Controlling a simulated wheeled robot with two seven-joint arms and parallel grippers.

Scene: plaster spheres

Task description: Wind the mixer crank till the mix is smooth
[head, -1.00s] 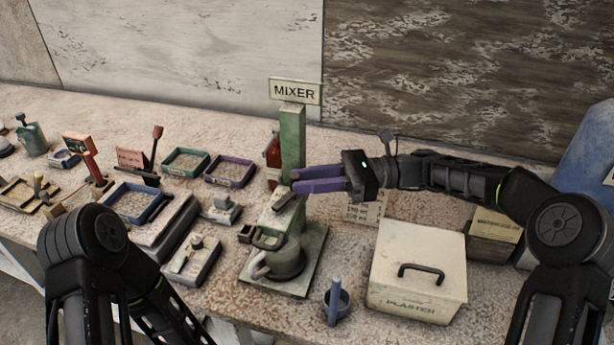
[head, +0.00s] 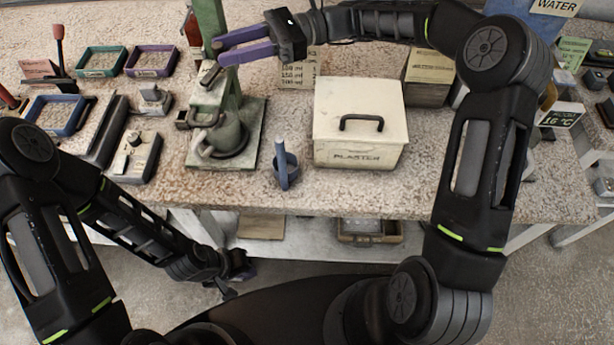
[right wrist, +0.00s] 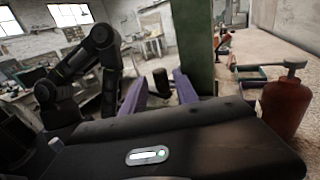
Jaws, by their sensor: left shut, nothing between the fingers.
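The green mixer (head: 209,22) stands on the bench, its base plate (head: 247,148) holding a grey-green jug (head: 228,135). A dark crank grip (head: 210,74) sticks out from the front of the mixer. My right gripper (head: 216,51) has its purple fingers apart beside the column, just above the grip. In the right wrist view a dark cylinder, seemingly the grip (right wrist: 160,78), shows in the gap between the fingers; I cannot tell whether they touch it. My left gripper (head: 240,277) is shut, low in front of the bench. The mix itself is not visible.
A red bottle (right wrist: 287,108) is close by the column. Trays (head: 150,60) and a scale-like device (head: 135,157) lie to the left.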

